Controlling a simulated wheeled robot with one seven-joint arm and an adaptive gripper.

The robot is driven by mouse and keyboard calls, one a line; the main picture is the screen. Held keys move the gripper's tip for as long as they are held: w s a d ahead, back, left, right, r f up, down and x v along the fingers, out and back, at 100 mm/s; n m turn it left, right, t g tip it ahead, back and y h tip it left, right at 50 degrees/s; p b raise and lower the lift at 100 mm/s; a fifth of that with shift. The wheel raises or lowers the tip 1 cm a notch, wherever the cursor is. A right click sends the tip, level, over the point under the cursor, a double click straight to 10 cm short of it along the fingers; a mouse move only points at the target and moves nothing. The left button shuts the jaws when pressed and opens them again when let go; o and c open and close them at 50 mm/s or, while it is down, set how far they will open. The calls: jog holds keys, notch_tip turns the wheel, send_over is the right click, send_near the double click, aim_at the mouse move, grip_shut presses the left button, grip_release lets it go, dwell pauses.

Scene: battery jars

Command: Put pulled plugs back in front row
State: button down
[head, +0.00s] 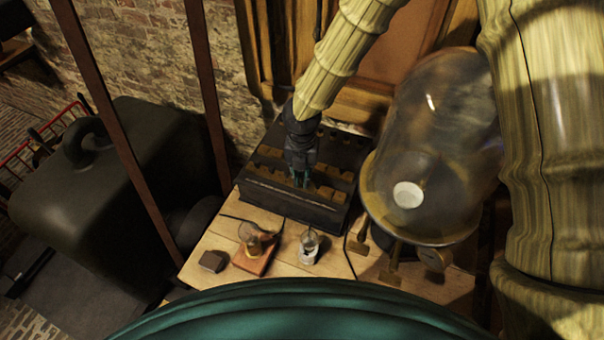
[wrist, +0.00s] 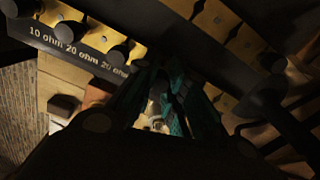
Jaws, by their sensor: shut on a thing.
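A dark resistance box (head: 290,205) with rows of brass blocks stands on the wooden table in the head view. My gripper (head: 301,180) is over its front part, pointing down. In the wrist view the labelled front edge (wrist: 52,40) reads 10 ohm, 20 ohm, 20 ohm. Black plug heads (wrist: 70,33) stand beside these labels. My gripper's teal fingers (wrist: 168,105) are shut on a dark thing that looks like a plug, mostly hidden between them. I cannot tell whether its tip is in a hole. Brass blocks (wrist: 220,22) with small round holes show behind.
A large glass dome (head: 430,150) stands close at the right of the box. A brick wall rises behind.

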jog(key=shift+f, duration=0.4)
dwell(0.6)
jog(key=c, duration=1.4)
grip_release()
notch_tip(320, 180, up, 12)
